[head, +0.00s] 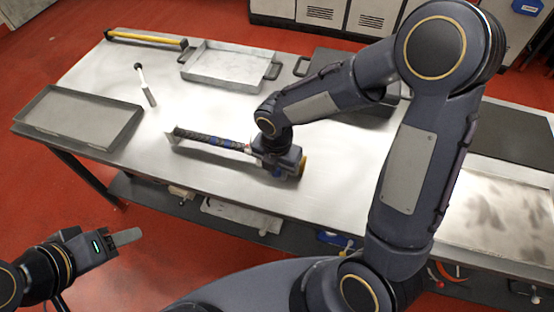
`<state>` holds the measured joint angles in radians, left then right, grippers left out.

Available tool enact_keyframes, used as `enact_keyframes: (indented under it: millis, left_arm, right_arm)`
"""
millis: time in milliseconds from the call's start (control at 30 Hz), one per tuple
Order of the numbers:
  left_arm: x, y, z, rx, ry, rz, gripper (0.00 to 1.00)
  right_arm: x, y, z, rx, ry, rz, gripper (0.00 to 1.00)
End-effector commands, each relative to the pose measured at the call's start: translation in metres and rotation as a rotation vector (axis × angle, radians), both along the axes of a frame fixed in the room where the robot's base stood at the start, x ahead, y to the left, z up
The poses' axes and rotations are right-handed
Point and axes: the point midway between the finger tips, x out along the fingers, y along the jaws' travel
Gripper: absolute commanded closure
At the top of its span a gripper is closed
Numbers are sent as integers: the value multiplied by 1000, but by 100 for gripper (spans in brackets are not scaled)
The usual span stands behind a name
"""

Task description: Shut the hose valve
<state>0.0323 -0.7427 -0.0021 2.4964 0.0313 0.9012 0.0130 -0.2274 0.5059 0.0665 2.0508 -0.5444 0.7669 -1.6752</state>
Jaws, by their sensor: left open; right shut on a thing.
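My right gripper (283,162) is over the middle of the metal table (345,190). It is shut at the right end of a long dark strip with blue parts (208,138), which has a pale edge along it. My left gripper (128,237) is open and empty, low at the left, beyond the table's front edge. I cannot pick out a hose valve with certainty; a small red part and orange tubing (450,271) show below at the right.
A grey tray (85,98) lies at the left and a pale tray (227,66) at the back. A yellow-handled bar (145,38) and a small black-and-white tool (146,86) lie on the table. A lower shelf (150,190) holds items. My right arm hides much of the right side.

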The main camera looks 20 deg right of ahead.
Motion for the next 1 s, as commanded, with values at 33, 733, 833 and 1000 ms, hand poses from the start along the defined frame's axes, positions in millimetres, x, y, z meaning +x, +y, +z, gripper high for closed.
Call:
enact_keyframes:
  millis: [33, 733, 833, 1000]
  left_arm:
    - [0, 0, 1, 0, 0, 0, 48]
    - [0, 0, 14, 0, 0, 0, 48]
    - [0, 0, 14, 0, 0, 0, 48]
    - [0, 0, 15, 0, 0, 0, 48]
  right_arm:
    - [-1, 0, 0, 0, 1, 4, 96]
    - [-11, -14, 0, 0, 1, 221, 96]
    - [-11, -14, 0, 1, 1, 221, 96]
    - [-12, -15, 0, 0, 1, 227, 96]
